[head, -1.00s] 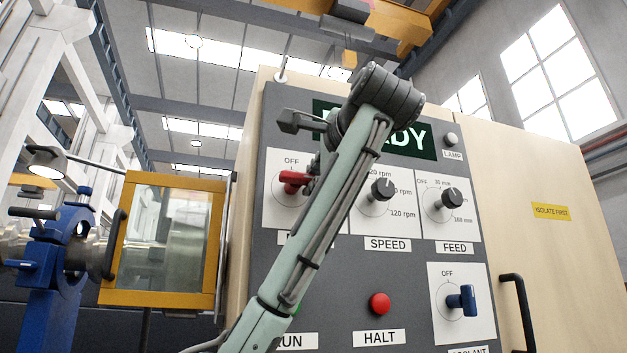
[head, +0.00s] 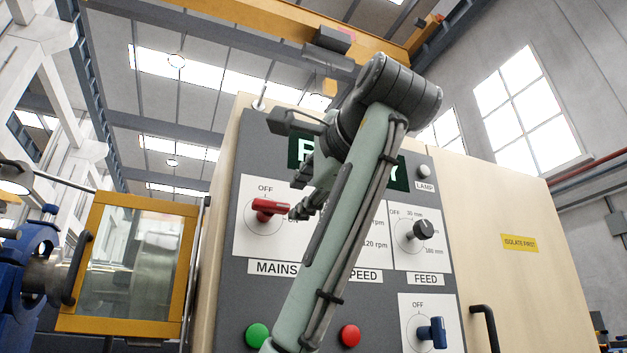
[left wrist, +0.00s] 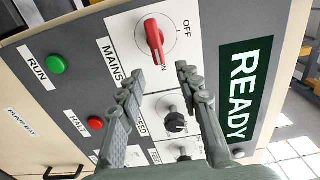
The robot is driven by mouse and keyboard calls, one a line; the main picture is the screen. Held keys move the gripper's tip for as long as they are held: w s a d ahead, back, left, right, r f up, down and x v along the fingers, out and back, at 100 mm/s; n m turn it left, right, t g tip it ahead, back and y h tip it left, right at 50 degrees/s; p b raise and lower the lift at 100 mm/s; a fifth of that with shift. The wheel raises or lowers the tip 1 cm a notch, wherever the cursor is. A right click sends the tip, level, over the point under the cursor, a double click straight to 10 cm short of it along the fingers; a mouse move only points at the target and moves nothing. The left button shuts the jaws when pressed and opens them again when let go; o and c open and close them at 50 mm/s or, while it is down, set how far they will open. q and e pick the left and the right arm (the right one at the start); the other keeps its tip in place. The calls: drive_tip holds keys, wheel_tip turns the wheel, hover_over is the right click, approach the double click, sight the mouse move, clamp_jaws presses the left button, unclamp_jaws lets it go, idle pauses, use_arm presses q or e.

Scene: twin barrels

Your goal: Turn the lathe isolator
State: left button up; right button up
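The red rotary handle (head: 270,208) sits on the white MAINS plate at the upper left of the grey panel and lies level, pointing right. In the left wrist view the red handle (left wrist: 154,40) points toward the ON mark, with OFF printed to one side. My left gripper (head: 297,211) is just to the right of the handle's tip. In the left wrist view the two fingers of my left gripper (left wrist: 160,71) are apart with nothing between them, and the handle lies just beyond the tips. My right gripper is not in view.
The SPEED knob (left wrist: 175,122), FEED knob (head: 423,230), blue handle (head: 432,333), green RUN button (head: 257,335) and red HALT button (head: 349,335) stand out from the panel. A yellow-framed guard (head: 190,262) is at left. A black door handle (head: 485,325) is at right.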

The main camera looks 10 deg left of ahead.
use_arm(q)
drive_tip(key=shift+v, duration=2.7)
